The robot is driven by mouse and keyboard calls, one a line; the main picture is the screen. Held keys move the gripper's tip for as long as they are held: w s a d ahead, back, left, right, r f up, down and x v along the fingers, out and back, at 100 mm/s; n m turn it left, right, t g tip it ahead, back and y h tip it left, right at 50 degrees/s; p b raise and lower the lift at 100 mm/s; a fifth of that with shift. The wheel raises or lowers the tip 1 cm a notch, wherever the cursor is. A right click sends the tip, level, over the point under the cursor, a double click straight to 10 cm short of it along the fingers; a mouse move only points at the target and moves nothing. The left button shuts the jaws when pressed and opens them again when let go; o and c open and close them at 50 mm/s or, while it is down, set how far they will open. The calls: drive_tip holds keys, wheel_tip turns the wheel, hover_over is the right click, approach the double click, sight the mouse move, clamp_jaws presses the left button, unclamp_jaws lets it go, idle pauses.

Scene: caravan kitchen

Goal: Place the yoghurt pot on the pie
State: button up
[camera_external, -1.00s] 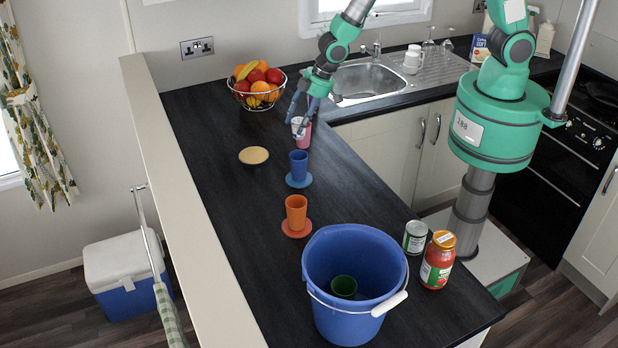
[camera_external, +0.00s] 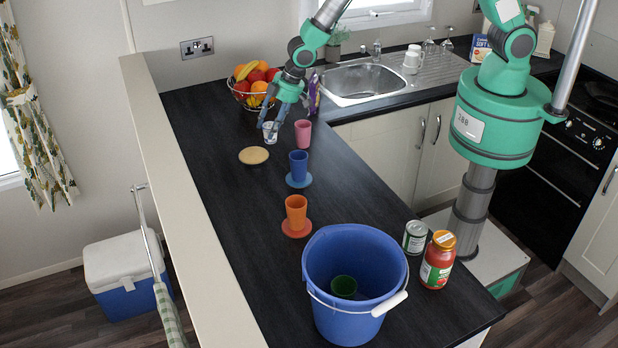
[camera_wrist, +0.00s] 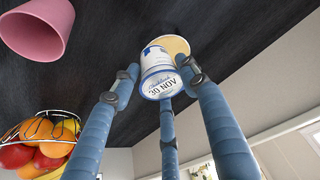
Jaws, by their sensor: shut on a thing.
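The yoghurt pot (camera_external: 270,132) is small and white with a blue label. My gripper (camera_external: 272,124) is shut on it, just short of the pie in the external view. The wrist view shows the pot (camera_wrist: 159,76) between my blue fingers (camera_wrist: 160,84). The pie (camera_external: 254,155) is a flat, round, tan disc on the dark worktop, in front and to the left of the pot. In the wrist view its edge (camera_wrist: 178,45) shows behind the pot, which hides part of it. I cannot tell how high the pot is above the worktop.
A pink cup (camera_external: 303,133) stands close to the right of the pot. A blue cup (camera_external: 298,163) and an orange cup (camera_external: 296,212) stand on coasters nearer the front. A fruit basket (camera_external: 240,92) is behind. A blue bucket (camera_external: 322,270) fills the front.

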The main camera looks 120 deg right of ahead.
drive_tip(key=shift+w+d+f+p, duration=0.15)
drive_tip(key=shift+w+d, duration=0.15)
drive_tip(key=shift+w, duration=0.55)
drive_tip(key=shift+w+d+p, duration=0.1)
drive_tip(key=shift+w+d, duration=0.15)
drive_tip(key=shift+w, duration=0.65)
drive_tip(key=shift+w+d+f+p, duration=0.15)
drive_tip(key=shift+w+d, duration=0.15)
drive_tip(key=shift+w, duration=0.55)
drive_tip(key=shift+r, duration=0.1)
drive_tip(key=shift+w+d, duration=0.15)
drive_tip(key=shift+w, duration=0.3)
drive_tip(key=shift+f+p, duration=0.55)
drive_tip(key=shift+f, duration=1.25)
drive_tip(key=shift+f, duration=0.2)
drive_tip(key=o, duration=1.2)
drive_tip(key=shift+o, duration=0.2)
drive_tip(key=shift+r, duration=0.2)
